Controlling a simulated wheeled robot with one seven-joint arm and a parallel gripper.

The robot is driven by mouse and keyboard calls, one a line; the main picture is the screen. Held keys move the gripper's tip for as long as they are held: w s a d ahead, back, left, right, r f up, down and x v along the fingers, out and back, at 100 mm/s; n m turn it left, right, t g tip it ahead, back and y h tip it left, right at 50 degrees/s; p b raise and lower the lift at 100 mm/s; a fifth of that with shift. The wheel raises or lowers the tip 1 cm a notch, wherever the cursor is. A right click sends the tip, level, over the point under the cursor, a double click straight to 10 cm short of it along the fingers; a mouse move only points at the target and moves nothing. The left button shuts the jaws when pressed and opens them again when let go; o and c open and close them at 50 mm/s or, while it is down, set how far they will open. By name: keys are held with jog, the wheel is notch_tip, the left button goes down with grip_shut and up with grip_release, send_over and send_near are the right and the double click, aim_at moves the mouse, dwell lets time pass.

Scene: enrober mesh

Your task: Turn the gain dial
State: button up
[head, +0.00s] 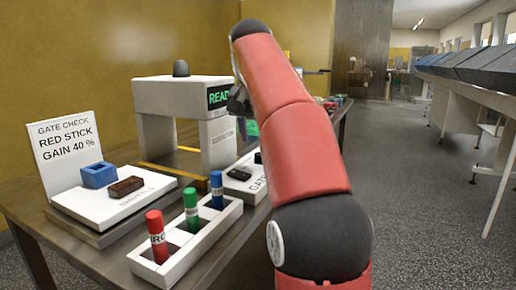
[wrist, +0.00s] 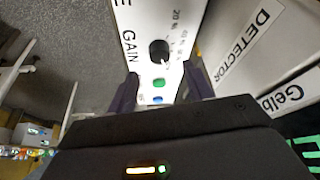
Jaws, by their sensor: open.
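The gain dial (wrist: 159,50) is a round black knob with a pale pointer mark on a white panel (wrist: 130,18), seen in the wrist view. Printed "GAIN" and a scale with "20" stand beside it; the other figures are too small to read surely. My gripper (wrist: 162,86) is open, its two dark fingers either side of the panel in the picture. The dial shows beyond the fingertips, not between them. In the head view my red arm hides most of my gripper and part of the gate panel (head: 238,174).
The white detector arch (head: 165,92) stands behind the panel. A white rack (head: 172,272) holds red, green and blue sticks. A sign (head: 65,150) reads "RED STICK GAIN 40 %".

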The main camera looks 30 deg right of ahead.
jog(key=shift+x, duration=2.7)
jog(key=c, duration=1)
jog(key=shift+o, duration=0.2)
jog(key=n+y, duration=0.1)
jog(key=n, duration=0.2)
jog(key=shift+s+d+n+t, duration=0.1)
jog(key=shift+d+n+t, duration=0.05)
jog(key=shift+n+t, duration=0.25)
jog(key=shift+n+y, duration=0.9)
jog(key=shift+n, duration=1.1)
